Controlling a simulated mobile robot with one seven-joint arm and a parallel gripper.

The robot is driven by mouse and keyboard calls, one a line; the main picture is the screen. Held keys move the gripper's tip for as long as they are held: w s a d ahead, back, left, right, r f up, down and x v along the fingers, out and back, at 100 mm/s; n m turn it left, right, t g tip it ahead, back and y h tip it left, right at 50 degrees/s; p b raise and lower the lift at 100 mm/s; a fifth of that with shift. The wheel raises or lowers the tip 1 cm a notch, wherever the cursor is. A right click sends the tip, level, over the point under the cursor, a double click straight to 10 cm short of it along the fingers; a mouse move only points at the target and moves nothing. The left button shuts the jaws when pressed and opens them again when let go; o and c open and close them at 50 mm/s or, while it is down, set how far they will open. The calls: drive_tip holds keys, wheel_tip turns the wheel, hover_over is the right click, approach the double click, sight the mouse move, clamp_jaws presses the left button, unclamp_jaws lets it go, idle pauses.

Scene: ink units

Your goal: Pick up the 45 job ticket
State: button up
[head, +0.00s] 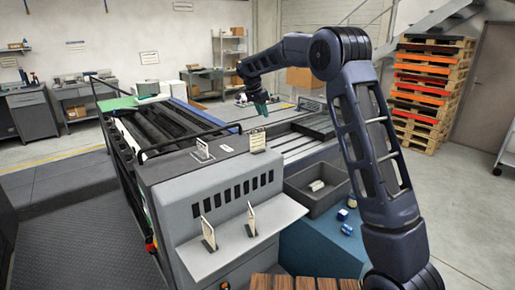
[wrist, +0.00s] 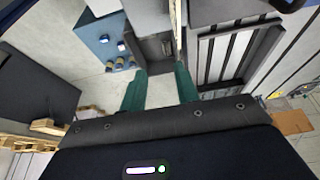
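Several upright cream cards, which look like job tickets, stand on the grey machine in the head view. Two are on its front shelf, a left card (head: 208,233) and a right card (head: 251,218). My gripper (head: 261,104), with green fingers, hangs above and behind the machine top, apart from the cards. In the wrist view my gripper (wrist: 160,78) is open, with nothing between its fingers.
A dark grey bin (head: 303,199) with a pale object inside stands right of the machine. It also shows in the wrist view (wrist: 152,28). Small blue-and-white items (head: 347,229) lie on a blue surface (head: 310,250). Stacked pallets (head: 428,90) stand at the back right.

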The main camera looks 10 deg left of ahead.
drive_tip(key=w+a+f, duration=0.2)
drive_tip(key=a+f, duration=0.1)
drive_tip(key=a, duration=0.2)
hover_over(258, 140)
drive_tip(key=a, duration=0.1)
wheel_tip(258, 140, down, 5)
drive_tip(key=shift+m, duration=0.4)
drive_tip(key=shift+s+x, duration=0.15)
drive_tip(key=shift+x, duration=1.15)
drive_tip(key=shift+s+x, duration=0.15)
drive_tip(key=shift+x, duration=1.15)
drive_tip(key=shift+f, duration=0.1)
clamp_jaws()
